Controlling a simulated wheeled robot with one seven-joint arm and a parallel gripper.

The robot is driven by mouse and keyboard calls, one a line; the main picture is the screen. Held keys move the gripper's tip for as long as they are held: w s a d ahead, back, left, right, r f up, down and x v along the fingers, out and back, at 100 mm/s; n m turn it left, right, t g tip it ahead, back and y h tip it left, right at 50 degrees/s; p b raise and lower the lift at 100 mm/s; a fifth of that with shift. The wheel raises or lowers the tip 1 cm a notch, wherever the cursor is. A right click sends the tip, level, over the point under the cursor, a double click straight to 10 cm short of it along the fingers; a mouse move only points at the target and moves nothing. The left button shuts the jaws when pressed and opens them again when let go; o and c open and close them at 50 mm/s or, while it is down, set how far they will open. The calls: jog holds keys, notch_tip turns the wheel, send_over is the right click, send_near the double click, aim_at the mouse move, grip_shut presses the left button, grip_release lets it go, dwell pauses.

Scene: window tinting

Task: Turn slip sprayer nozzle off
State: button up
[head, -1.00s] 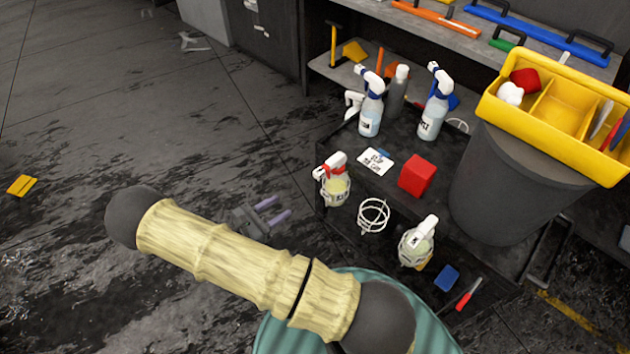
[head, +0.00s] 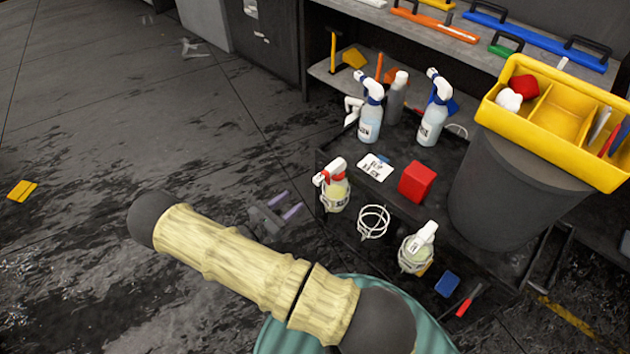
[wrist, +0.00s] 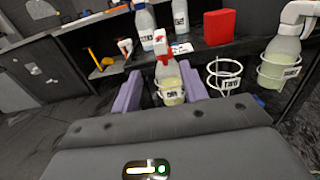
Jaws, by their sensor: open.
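Several spray bottles stand here, and I cannot read for sure which label says slip. A bottle with yellowish liquid and a red and white spray head (head: 334,186) sits in a wire ring holder on the cart's near left side. My gripper (head: 293,200) is open just left of it, its purple fingers pointing toward it. In the wrist view this bottle (wrist: 169,82) appears between the open fingers (wrist: 159,85), apart from them. Another yellowish bottle with a white head (head: 419,247) sits in a ring holder to the right. The nozzle settings are too small to read.
An empty wire ring (head: 373,221) hangs between the two holders. On the black cart are two blue-collared spray bottles (head: 370,122) (head: 432,122), a grey bottle (head: 397,98), a white card (head: 376,167) and a red block (head: 417,181). A grey bin (head: 510,185) with a yellow caddy (head: 560,110) stands right.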

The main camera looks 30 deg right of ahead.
aim_at(315, 182)
jog(key=p+x, duration=0.1)
jog(key=x, duration=1)
jog(key=shift+d, duration=0.15)
grip_shut()
